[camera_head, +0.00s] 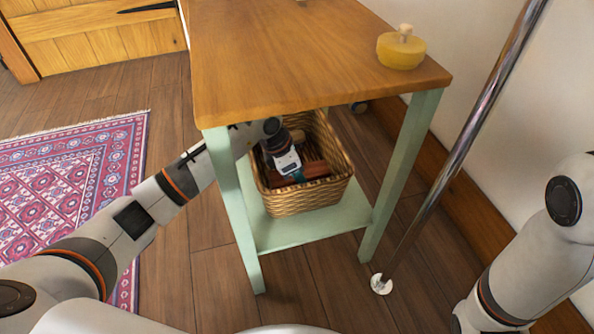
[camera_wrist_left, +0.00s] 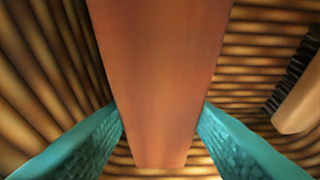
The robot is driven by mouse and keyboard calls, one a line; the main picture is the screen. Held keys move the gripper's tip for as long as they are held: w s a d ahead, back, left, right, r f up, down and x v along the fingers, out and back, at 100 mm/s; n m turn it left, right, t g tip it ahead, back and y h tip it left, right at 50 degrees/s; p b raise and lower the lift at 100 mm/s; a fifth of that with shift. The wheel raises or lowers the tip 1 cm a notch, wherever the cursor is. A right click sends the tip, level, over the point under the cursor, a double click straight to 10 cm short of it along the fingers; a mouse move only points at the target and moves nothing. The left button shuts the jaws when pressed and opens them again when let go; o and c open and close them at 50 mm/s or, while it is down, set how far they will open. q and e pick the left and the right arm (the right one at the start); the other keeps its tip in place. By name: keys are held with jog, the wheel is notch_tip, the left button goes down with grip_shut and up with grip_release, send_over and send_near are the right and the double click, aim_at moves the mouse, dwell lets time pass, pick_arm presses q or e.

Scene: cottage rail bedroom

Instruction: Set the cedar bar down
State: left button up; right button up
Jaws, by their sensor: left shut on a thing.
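The cedar bar (camera_wrist_left: 160,70), a smooth reddish-brown block, lies between the teal fingers of my left gripper (camera_wrist_left: 160,130) in the left wrist view. The gripper is shut on it. In the head view my left arm reaches under the tabletop, and the left gripper (camera_head: 294,178) is inside the wicker basket (camera_head: 305,203). Ribbed basket wicker surrounds the bar in the left wrist view. Whether the bar touches the basket floor cannot be told. My right arm shows at the right edge of the head view, but its gripper is out of view.
The basket stands on the pale green lower shelf (camera_head: 275,236) of a table with a wooden top (camera_head: 285,60) and green legs. A yellow round object (camera_head: 401,50) sits on the top. A brush (camera_wrist_left: 298,105) lies beside the bar. A metal pole (camera_head: 450,165) stands at right.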

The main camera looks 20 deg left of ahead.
pick_arm(q)
jog(key=shift+d+f, duration=0.1)
jog(key=shift+f, duration=0.15)
jog(key=shift+f, duration=0.5)
jog(key=o, duration=1)
jog(key=shift+r, duration=0.1)
